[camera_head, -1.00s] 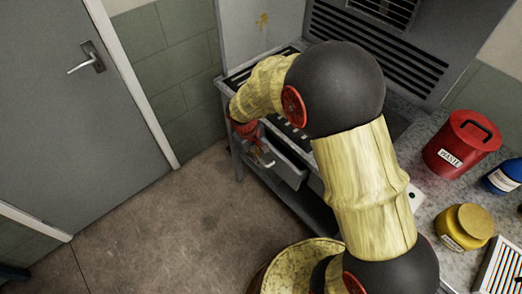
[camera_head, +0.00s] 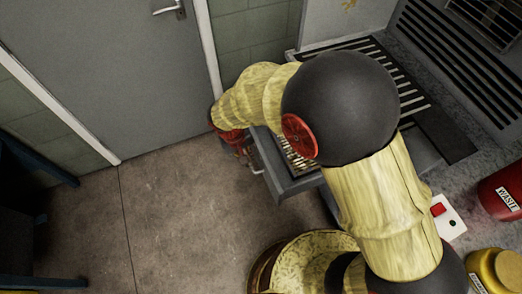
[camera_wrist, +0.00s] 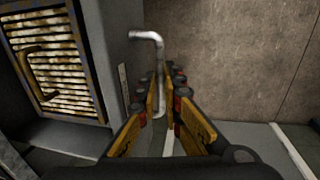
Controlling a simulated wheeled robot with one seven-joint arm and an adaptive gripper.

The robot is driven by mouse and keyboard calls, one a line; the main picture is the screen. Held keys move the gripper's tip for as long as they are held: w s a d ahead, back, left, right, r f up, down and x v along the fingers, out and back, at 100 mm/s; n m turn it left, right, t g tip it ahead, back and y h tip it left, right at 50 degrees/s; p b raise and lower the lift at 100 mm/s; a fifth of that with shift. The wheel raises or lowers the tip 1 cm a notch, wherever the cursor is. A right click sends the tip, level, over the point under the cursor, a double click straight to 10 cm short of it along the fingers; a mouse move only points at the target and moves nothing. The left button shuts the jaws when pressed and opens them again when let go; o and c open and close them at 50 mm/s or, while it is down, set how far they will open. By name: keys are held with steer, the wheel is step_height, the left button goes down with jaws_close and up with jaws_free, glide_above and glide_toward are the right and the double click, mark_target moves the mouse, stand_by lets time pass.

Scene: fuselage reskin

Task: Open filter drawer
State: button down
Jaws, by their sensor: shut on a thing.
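The filter drawer (camera_head: 290,188) is a grey metal tray that stands out from the bench front in the head view. A slatted filter (camera_head: 298,160) shows inside it, partly hidden by my arm. In the wrist view the filter (camera_wrist: 58,55) has pale slats, a rusty yellow frame and a brown handle, left of the grey drawer front (camera_wrist: 122,50). My gripper (camera_wrist: 166,92) is shut on the drawer's bent metal handle (camera_wrist: 147,36), which runs between its orange-brown fingers. In the head view my gripper (camera_head: 243,152) is at the drawer's outer end, mostly behind my arm.
A grey door (camera_head: 120,60) stands at the left. The brown floor (camera_head: 180,210) before the drawer is clear. A dark slotted grate (camera_head: 395,85) lies on the bench. A red waste bin (camera_head: 502,193), a yellow jar (camera_head: 494,270) and a red button (camera_head: 438,210) are at the right.

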steer(key=shift+s+a, duration=0.35)
steer(key=shift+a, duration=0.5)
steer(key=c, duration=2)
jaws_free()
steer(key=shift+o, duration=0.4)
step_height(320, 180, up, 12)
steer(key=a, duration=0.2)
steer(key=shift+s, duration=0.4)
steer(key=shift+f, duration=0.15)
